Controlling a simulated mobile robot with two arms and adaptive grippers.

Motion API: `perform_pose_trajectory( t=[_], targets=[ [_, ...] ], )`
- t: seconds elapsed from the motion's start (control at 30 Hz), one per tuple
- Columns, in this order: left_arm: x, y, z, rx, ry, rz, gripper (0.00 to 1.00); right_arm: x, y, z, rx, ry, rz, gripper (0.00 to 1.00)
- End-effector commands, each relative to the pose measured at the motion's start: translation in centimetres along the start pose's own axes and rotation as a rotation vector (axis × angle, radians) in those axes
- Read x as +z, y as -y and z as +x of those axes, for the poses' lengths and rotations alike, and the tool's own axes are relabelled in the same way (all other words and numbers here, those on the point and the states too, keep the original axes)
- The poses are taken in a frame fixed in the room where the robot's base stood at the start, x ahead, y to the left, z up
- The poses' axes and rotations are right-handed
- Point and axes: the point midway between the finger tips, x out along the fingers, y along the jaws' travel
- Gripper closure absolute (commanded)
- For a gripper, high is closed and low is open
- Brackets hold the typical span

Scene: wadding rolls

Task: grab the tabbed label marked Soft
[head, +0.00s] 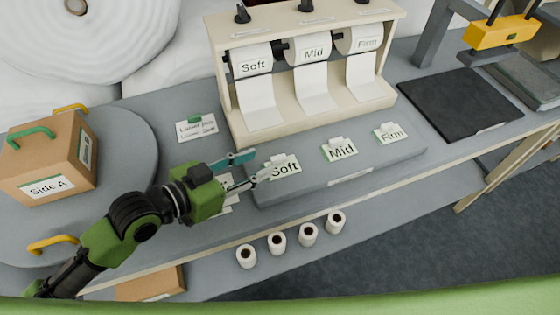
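The tabbed label marked Soft (288,168) lies at the left end of a low grey block, its small tab on the upper edge. Labels marked Mid (340,150) and Firm (391,133) lie to its right on the same block. My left gripper (263,163) comes in from the left with its two fingers apart. The fingertips are at the left side of the Soft label, and the lower finger overlaps its left part in the picture. Whether it touches the label I cannot tell. The gripper holds nothing visible. My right gripper is not in view.
A dispenser (228,108) with rolls marked Soft, Mid and Firm stands behind the block. A box marked Side A (75,160) sits on a round plate at left. Several small rolls (277,243) stand below the front edge. A black mat (460,100) lies at right.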

Motion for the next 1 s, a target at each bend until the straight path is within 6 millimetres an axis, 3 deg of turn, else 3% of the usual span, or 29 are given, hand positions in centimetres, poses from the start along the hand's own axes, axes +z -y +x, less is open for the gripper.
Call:
perform_pose_trajectory(
  t=[0.1, 0.43, 0.73, 0.87, 1.0],
  targets=[
    [0.0, -0.1, 0.7, 0.000, -0.001, -0.001, 0.66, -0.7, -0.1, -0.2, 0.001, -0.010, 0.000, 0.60],
    [0.3, -0.4, 4.8, -0.001, -0.001, -0.001, 0.66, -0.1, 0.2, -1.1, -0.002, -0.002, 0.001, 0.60],
    [0.5, -0.5, 5.3, 0.000, 0.001, 0.001, 0.66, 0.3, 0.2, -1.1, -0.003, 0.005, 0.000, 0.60],
    [0.5, -0.5, 5.3, 0.000, 0.001, 0.001, 0.96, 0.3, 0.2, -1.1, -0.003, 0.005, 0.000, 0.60],
    [0.5, -0.5, 5.2, 0.000, 0.001, 0.000, 1.00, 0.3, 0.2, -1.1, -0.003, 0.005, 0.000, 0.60]
  ],
)
